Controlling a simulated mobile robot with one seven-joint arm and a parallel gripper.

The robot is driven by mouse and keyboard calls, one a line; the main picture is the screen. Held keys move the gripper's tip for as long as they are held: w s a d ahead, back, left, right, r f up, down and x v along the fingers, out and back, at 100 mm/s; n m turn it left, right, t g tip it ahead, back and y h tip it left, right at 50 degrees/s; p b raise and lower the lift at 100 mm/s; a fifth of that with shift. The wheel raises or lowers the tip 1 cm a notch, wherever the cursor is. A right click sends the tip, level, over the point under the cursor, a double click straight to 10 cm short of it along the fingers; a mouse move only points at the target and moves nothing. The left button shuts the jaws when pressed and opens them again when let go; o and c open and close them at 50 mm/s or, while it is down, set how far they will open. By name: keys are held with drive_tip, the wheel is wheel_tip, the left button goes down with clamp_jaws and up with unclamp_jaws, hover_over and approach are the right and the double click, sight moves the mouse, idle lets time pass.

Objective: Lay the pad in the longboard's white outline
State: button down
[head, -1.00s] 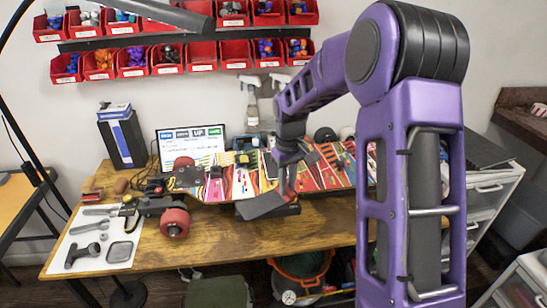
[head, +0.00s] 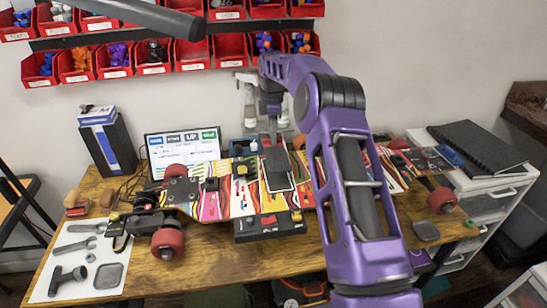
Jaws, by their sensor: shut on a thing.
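The longboard (head: 225,200) lies across the table, its deck striped in many colours, with red wheels at its ends. My gripper (head: 273,138) is above the middle of the deck and shut on the dark grey pad (head: 277,170), gripping it near its far end. The pad is over the longboard's white outline (head: 292,187), whose pale edges show beside and below it. The pad looks close to the deck, but I cannot tell whether it touches. My arm hides part of the deck to the right.
A black case (head: 270,227) sits at the board's front edge. A screen (head: 182,147) and spray bottles (head: 247,105) stand behind. A white mat (head: 70,250) with tools is at left. A black binder (head: 470,150) lies on the right-hand drawers. Red bins (head: 155,60) hang above.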

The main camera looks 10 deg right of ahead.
sight(273, 151)
drive_tip(key=shift+f, duration=3.2)
drive_tip(key=shift+f, duration=0.1)
drive_tip(key=c, duration=0.8)
unclamp_jaws()
wheel_tip(273, 151, up, 12)
drive_tip(key=shift+r, duration=0.15)
